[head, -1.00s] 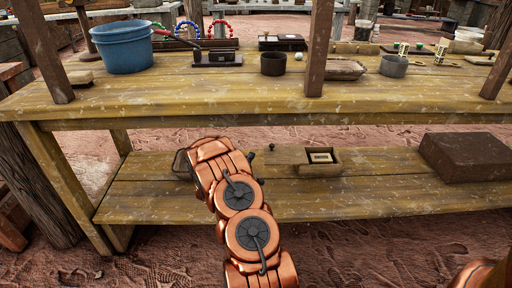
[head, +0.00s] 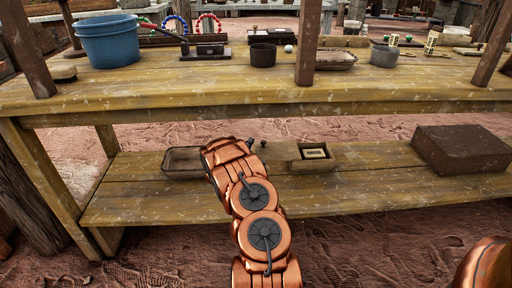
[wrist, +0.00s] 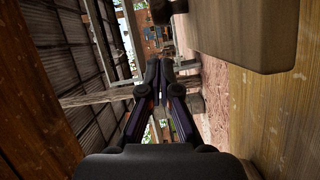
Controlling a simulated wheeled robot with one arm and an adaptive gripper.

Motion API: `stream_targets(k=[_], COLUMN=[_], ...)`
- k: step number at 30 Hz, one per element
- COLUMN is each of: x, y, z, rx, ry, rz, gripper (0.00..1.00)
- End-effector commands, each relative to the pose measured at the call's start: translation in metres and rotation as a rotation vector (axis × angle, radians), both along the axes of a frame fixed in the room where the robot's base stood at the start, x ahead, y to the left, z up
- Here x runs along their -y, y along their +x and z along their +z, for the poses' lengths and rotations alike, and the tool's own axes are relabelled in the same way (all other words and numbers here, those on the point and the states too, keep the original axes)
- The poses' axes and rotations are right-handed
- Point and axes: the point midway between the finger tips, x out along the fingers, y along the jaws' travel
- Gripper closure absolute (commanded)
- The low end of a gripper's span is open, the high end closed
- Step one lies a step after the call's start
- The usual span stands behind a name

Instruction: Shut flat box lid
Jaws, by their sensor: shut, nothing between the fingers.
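On the lower shelf, a small shallow open box (head: 299,164) holds a pale rectangular piece (head: 314,153). I cannot tell whether this is the flat box, and I make out no raised lid. A shallow tray-like container (head: 182,165) lies left of my arm, partly behind it. In the wrist view, my gripper (wrist: 166,66) is shut and empty, its fingers pointing away. A large grey-brown block-like thing (wrist: 245,35) stands close at upper right; I cannot tell which object it is. In the head view, my arm hides most of the gripper.
The lower shelf (head: 370,186) has bare boards in front of the small box. A large brown block (head: 462,150) sits at its right. The upper tabletop (head: 200,80) overhangs the shelf, with a blue bucket (head: 107,42), a dark cup (head: 263,55) and posts above.

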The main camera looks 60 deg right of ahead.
Motion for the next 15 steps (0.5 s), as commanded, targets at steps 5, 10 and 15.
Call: stream_targets(k=[5, 10, 15], x=[0.008, 0.012, 0.013], y=[-0.014, -0.022, -0.025], z=[-0.005, -0.006, -0.006], rx=[-0.002, -0.003, -0.001], ry=[0.002, 0.002, 0.002], rz=[-0.002, 0.0, -0.002], gripper=[1.0, 1.0, 1.0])
